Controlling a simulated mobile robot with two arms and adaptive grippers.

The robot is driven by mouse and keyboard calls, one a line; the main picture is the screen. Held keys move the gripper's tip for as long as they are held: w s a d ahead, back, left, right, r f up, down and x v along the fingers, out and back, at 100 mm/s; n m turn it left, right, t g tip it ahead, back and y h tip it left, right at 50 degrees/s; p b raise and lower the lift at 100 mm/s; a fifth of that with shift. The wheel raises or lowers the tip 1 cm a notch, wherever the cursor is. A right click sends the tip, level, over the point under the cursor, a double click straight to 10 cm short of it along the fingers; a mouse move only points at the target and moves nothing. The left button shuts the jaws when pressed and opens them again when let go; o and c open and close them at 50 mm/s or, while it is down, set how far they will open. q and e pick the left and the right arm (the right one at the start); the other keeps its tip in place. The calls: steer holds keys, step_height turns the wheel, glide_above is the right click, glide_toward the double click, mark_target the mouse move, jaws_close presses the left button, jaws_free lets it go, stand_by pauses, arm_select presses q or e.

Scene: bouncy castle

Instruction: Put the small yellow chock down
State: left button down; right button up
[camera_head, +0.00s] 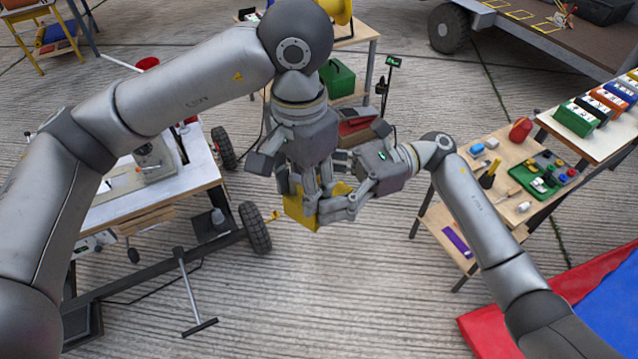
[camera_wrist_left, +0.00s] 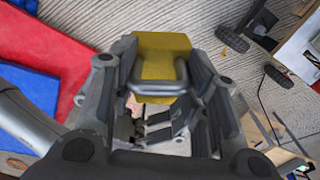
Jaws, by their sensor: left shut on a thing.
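The small yellow chock (camera_head: 294,211) is held up in the air near the middle of the head view, above the concrete floor. My left gripper (camera_head: 312,197) points down from above and is shut on it. In the left wrist view the chock (camera_wrist_left: 160,50) sits between my left fingers, with a grey handle bar (camera_wrist_left: 160,87) on its near side. My right gripper (camera_head: 333,192) reaches in from the right, its fingers close beside the chock. The overlapping fingers hide part of the chock and whether the right gripper grips it.
A wheeled cart (camera_head: 195,180) stands at the left. A wooden table (camera_head: 495,205) with a green tray (camera_head: 545,178) and small items stands at the right. A green box (camera_head: 338,80) is on the stand behind. A red and blue mat (camera_head: 520,320) lies lower right. The floor (camera_head: 340,290) below is clear.

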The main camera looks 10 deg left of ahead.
arm_select(q)
steer(key=shift+w, duration=0.15)
arm_select(e)
steer(key=shift+s, duration=0.15)
steer(key=c, duration=0.5)
arm_select(q)
steer(key=c, duration=0.7)
jaws_free()
steer(key=shift+r, duration=0.1)
steer(key=shift+c, duration=0.2)
arm_select(e)
steer(key=shift+a, duration=0.1)
steer(key=shift+c, duration=0.2)
arm_select(q)
steer(key=shift+d, duration=0.15)
